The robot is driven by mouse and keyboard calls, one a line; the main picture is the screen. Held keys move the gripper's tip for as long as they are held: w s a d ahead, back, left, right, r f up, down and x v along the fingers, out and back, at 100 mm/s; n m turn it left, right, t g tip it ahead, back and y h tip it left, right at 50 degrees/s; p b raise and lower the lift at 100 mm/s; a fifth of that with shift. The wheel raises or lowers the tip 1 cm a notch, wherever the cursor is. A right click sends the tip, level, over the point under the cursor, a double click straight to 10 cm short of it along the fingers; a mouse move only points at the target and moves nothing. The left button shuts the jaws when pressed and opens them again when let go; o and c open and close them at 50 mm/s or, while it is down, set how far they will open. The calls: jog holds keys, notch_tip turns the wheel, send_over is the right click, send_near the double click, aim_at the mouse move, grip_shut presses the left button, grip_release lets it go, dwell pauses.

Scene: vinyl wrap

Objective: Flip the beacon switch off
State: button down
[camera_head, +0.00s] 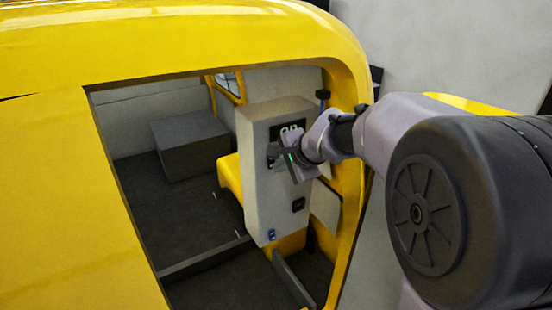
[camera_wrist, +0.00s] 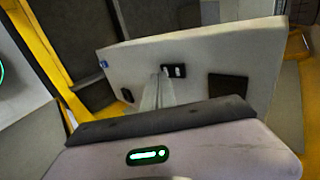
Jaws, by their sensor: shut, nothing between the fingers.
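A pale grey console (camera_head: 262,190) stands inside the yellow vehicle's opening. A small black switch plate with two light rockers (camera_wrist: 174,71) sits on its face in the wrist view; in the head view it shows as a dark patch (camera_head: 272,153) partly behind my gripper. I cannot read which switch is the beacon's. My gripper (camera_head: 280,153) is shut and empty in front of the console. In the wrist view its fingertips (camera_wrist: 161,73) are right beside the left edge of the switch plate. I cannot tell whether they touch it.
A dark display panel (camera_head: 290,130) is above the switch plate. A black socket-like part (camera_head: 298,205) and a small blue part (camera_head: 271,235) are lower on the console. The yellow door frame (camera_head: 350,200) stands close to my arm. A grey box (camera_head: 190,145) lies farther inside.

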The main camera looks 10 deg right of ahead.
jog(key=shift+f, duration=0.1)
jog(key=shift+w+r+b, duration=0.2)
jog(key=shift+r+b, duration=0.4)
jog(key=shift+r, duration=0.2)
dwell(0.3)
